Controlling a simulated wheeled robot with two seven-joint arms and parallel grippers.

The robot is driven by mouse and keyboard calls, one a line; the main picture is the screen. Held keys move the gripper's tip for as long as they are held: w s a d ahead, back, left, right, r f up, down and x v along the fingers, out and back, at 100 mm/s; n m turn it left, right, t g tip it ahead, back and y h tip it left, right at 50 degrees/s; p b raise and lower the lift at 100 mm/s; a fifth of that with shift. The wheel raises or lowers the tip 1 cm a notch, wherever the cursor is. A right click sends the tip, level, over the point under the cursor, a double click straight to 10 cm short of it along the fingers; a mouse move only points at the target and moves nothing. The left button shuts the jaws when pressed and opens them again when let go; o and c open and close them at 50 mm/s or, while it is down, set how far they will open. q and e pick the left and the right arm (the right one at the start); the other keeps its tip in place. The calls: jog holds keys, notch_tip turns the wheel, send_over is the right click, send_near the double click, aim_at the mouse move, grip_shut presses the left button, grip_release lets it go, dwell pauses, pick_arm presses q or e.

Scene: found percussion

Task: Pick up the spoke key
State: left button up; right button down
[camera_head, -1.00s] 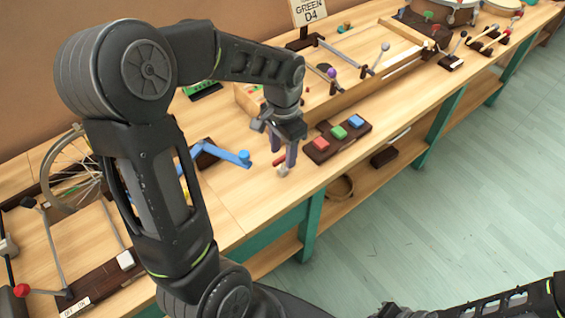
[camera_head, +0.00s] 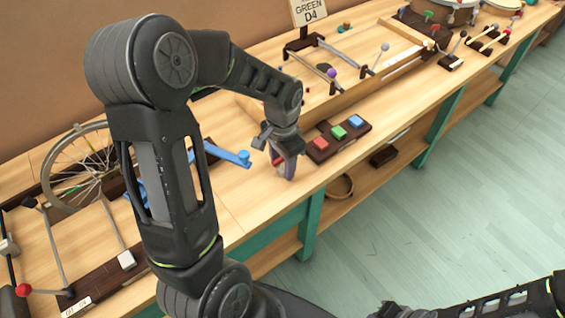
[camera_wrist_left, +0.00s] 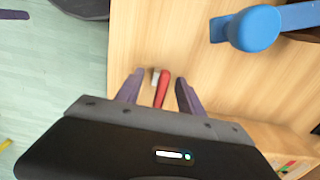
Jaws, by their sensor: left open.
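The spoke key, with a red handle and a pale metal head, lies on the wooden bench near its front edge. In the left wrist view the spoke key (camera_wrist_left: 161,92) shows between the two purple fingers of my left gripper (camera_wrist_left: 158,82), with a gap on each side. In the head view the left gripper (camera_head: 282,168) is open and points down over the key. Its fingers hide most of the key there, with only a bit of red showing. My right gripper is not visible; only part of that arm shows at the bottom right.
A dark block with red, green and blue buttons (camera_head: 338,137) sits right of the gripper. A blue lever (camera_head: 232,156) with a round end is close on the left; it also shows in the wrist view (camera_wrist_left: 256,28). A spoked wheel (camera_head: 80,165) stands further left.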

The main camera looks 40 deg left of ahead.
pick_arm(q)
grip_shut()
dwell(0.5)
